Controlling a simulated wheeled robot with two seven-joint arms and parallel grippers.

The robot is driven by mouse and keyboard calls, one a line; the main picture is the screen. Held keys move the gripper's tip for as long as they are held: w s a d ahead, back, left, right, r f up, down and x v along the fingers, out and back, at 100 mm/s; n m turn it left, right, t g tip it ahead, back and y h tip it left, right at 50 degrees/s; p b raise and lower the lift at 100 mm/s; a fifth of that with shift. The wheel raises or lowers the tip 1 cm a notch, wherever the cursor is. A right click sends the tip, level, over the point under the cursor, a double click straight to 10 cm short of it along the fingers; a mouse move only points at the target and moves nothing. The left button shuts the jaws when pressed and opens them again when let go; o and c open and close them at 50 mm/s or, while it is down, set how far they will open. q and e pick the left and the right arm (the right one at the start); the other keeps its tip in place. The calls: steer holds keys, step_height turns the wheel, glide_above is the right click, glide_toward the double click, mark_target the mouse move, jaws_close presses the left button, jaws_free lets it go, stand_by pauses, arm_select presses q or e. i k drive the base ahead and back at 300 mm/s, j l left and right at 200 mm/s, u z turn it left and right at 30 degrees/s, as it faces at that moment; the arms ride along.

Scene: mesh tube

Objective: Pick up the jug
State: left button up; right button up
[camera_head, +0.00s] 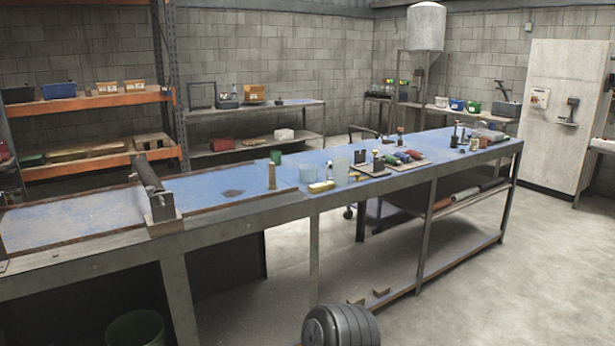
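A clear, pale container (341,171) stands upright on the blue top of the long workbench (230,190), right of the middle of the view. It looks most like the jug, but I cannot make out a handle or spout. A shorter greenish clear vessel (308,173) stands just left of it, and a small teal cup (276,157) stands farther back. A yellow block (321,187) lies in front of them near the bench edge. Neither of my grippers is in view.
A brown upright cylinder (272,176) stands left of the vessels. A board with small coloured items (403,156) lies to their right. A roller on a metal stand (150,180) crosses the bench at left. A dark ribbed round object (341,326) is at the bottom. Floor is open at right.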

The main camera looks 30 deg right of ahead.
mark_target(340, 165)
steer(key=z, duration=1.3)
steer(key=i+l+z, duration=0.5)
steer(key=i, duration=0.15)
steer(key=i+l+z, duration=0.25)
steer(key=i, duration=0.65)
steer(key=i+z, duration=0.3)
steer(key=i, duration=0.65)
steer(key=i+u, duration=0.25)
steer(key=i, duration=0.2)
steer(key=i+l+u, duration=0.3)
steer(key=i, duration=0.15)
steer(key=i+l+u, duration=0.25)
steer(key=i, duration=0.25)
steer(key=i+l+u, duration=0.8)
steer(key=u, duration=0.2)
steer(key=i+l+u, duration=0.15)
steer(key=l+u, duration=0.15)
steer(key=i+l+u, duration=0.15)
steer(key=l+u, duration=0.2)
steer(key=l, duration=0.2)
steer(key=l+u, duration=0.45)
steer(key=l, duration=0.4)
steer(key=i+j, duration=0.1)
steer(key=i, duration=0.15)
